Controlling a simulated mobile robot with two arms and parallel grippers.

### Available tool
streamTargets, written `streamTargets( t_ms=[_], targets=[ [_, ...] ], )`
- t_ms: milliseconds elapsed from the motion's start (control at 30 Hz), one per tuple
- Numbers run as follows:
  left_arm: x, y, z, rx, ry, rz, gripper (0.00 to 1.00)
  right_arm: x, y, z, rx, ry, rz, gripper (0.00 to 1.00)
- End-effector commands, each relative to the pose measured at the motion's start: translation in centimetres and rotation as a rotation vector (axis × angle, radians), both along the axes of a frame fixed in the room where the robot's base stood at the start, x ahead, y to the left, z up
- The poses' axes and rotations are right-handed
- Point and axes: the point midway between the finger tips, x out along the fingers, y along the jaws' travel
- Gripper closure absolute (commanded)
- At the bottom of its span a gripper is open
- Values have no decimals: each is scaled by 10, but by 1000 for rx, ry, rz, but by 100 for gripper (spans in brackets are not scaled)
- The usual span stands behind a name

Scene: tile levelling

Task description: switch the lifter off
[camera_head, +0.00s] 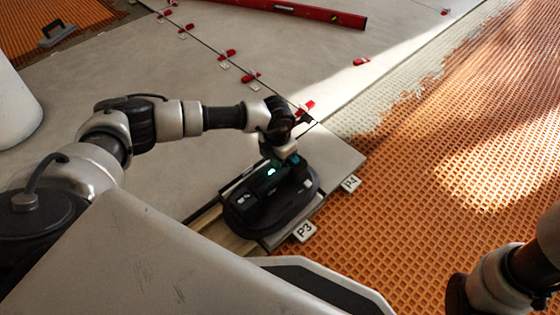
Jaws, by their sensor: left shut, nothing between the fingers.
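The lifter (268,200) is a dark, rounded device with a lit green-cyan light on its top. It sits on a grey tile at the lower middle of the head view. My left gripper (289,158) is shut and empty, pointing down at the lifter's far right end, close to a small blue-tinted part there. I cannot tell whether the fingertips touch it. My right arm shows at the lower right edge, but its gripper is out of view.
Tags P3 (304,232) and P4 (351,184) stand at the tile's edge. Red levelling clips (250,77) line the tile joint. A red spirit level (290,11) lies at the back. Orange matting (450,170) covers the right. A trowel (57,33) lies at the far left.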

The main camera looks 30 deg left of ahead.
Motion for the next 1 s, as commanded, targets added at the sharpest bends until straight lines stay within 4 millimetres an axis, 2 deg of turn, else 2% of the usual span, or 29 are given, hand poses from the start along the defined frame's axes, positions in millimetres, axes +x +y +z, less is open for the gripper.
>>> streamTargets(
  t_ms=[700,867,1000],
  targets=[
    [-1,0,-11,1,1,0,100,0,0,0,0,0,0,100],
    [-1,0,-6,1,1,0,100,0,0,5,0,0,0,100],
    [-1,0,6,1,1,0,100,0,0,16,0,0,0,100]
  ],
)
